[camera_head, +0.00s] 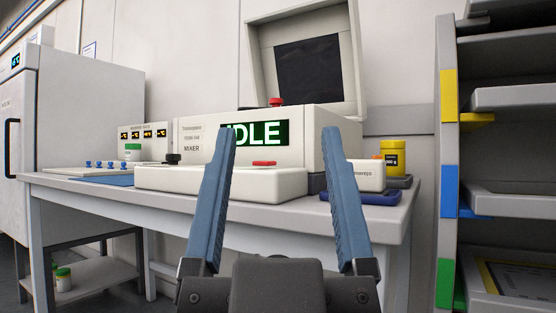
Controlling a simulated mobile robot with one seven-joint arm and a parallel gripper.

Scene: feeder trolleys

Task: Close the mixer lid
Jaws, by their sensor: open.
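The mixer (190,137) stands on the table, a pale box with a bright green "IDLE" display. Its lid (262,60) is raised upright at the back right of the box, with a dark panel on its inner face. A red knob (276,101) shows at the lid's lower front edge. My gripper (278,130) is open and empty, its two blue fingers spread wide in front of the mixer, below the lid. The fingers cover part of the display and the mixer's front. I cannot tell how far they are from the mixer.
The table (130,192) also bears a yellow jar (392,158), a blue tray (362,197), and a small control box (144,138) at the left. A shelf rack (447,160) stands close at the right. A white cabinet (75,100) stands at the left. Space above the mixer's left is clear.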

